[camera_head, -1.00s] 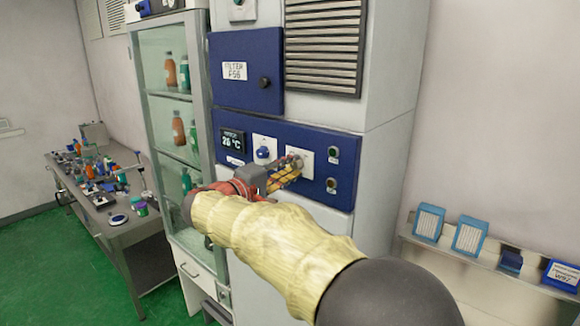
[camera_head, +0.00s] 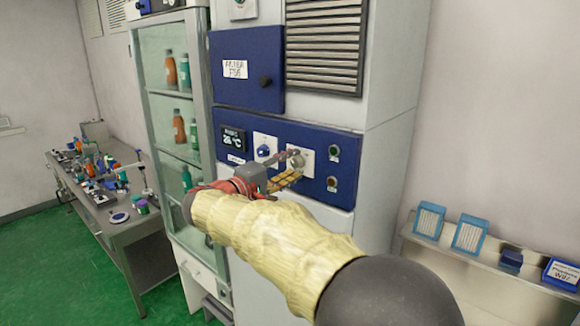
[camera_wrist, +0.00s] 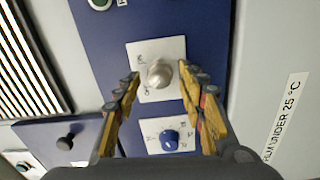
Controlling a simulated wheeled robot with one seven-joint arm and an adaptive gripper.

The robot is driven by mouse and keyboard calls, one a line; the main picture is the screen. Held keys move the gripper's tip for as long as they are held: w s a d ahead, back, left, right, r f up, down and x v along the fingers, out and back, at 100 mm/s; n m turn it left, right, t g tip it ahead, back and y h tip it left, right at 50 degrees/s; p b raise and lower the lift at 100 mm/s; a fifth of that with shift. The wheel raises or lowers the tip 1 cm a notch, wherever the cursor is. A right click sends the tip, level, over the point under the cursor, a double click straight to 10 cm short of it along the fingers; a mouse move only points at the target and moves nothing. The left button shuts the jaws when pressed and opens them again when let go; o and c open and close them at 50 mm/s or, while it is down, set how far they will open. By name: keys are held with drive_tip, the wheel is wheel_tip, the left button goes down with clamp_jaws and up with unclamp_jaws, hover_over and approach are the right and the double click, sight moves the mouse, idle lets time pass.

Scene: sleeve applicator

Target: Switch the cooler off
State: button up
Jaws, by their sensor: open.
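The cooler is a tall grey cabinet with a blue control panel (camera_head: 232,118). A silver rotary knob on a white plate sits on this panel; the knob (camera_wrist: 160,73) shows between my fingertips in the wrist view and also in the head view (camera_head: 297,160). Small lettering, including what looks like "OFF", is on its plate (camera_wrist: 146,52). A blue knob (camera_wrist: 169,139) on a second white plate lies below it in the wrist view. My gripper (camera_wrist: 158,82) is open, its two yellow-padded fingers on either side of the silver knob. I cannot tell whether they touch it.
A display reading about 26 °C (camera_head: 233,139) and a green (camera_head: 334,151) and an amber button (camera_head: 331,184) are on the panel. A glass cabinet with bottles (camera_head: 146,100) stands left. A shelf with filters (camera_head: 430,240) is right.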

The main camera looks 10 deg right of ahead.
drive_tip(key=v, duration=1.2)
drive_tip(key=shift+w, duration=0.1)
